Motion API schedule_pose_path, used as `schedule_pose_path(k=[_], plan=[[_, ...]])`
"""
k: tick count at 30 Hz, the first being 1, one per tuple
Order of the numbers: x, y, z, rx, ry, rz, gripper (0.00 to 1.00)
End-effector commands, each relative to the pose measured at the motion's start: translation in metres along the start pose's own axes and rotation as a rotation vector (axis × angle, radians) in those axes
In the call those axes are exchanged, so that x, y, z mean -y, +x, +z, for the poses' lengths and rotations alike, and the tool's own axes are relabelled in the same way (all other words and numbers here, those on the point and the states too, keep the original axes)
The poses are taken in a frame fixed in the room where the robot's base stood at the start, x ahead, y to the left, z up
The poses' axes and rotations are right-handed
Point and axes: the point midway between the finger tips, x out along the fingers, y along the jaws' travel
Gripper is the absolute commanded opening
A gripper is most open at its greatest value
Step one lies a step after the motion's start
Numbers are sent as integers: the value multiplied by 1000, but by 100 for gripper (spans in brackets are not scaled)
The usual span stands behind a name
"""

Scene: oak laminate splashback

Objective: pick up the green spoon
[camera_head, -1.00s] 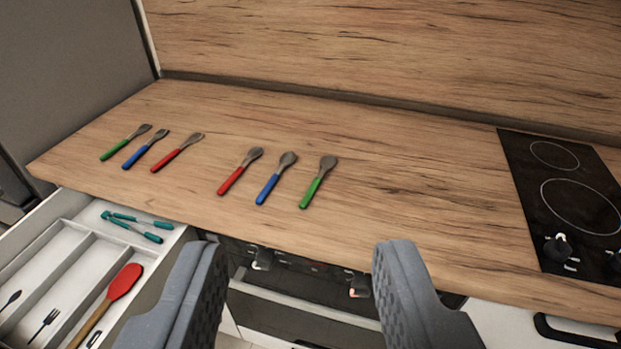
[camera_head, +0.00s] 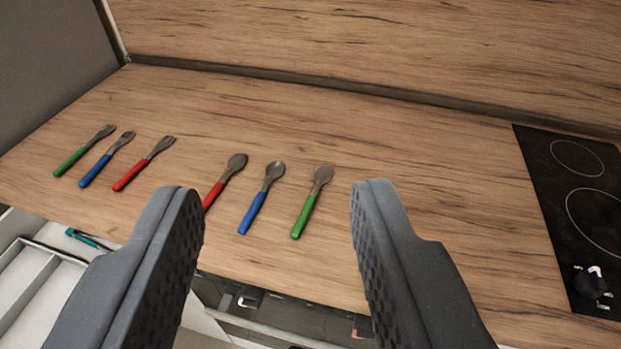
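The green spoon (camera_head: 305,212) lies on the wooden counter, its grey bowl pointing to the back and its green handle to the front. It is the rightmost of three spoons. My gripper (camera_head: 270,200) is open and empty, with one grey finger at the left and one at the right. In the picture the green spoon shows between the two fingers, nearer the right one. The fingers appear nearer the camera than the spoon, and nothing touches it.
A blue spoon (camera_head: 254,210) lies just left of the green one, and a red spoon (camera_head: 229,174) is further left, its handle end partly behind the left finger. Three forks (camera_head: 102,162) lie at the left. A black hob (camera_head: 562,190) is at the right. An open drawer (camera_head: 22,285) shows at lower left.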

Motion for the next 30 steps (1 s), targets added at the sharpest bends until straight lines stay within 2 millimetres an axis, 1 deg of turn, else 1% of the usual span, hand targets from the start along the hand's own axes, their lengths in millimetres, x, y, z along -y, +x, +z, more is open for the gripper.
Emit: schedule_pose_path(k=[7, 10, 11, 14, 15, 17, 18, 20, 21, 23, 24, 26, 27, 30], plan=[[0, 0, 0, 0, 0, 0, 40], [5, 7, 0, 3, 4, -13, 40], [9, 12, 1, 5, 7, -22, 40], [30, 43, 9, 20, 30, -69, 40], [42, 60, 13, 22, 45, -93, 40], [62, 87, 23, 30, 76, -124, 40], [74, 107, 35, 42, 101, -140, 40], [90, 134, 51, 48, 142, -149, 40], [98, 152, 67, 61, 168, -143, 40], [106, 174, 88, 70, 202, -118, 40], [108, 188, 106, 82, 218, -93, 40], [108, 204, 134, 96, 236, -39, 40], [106, 212, 153, 106, 241, 2, 40], [91, 223, 198, 129, 232, 120, 40]])
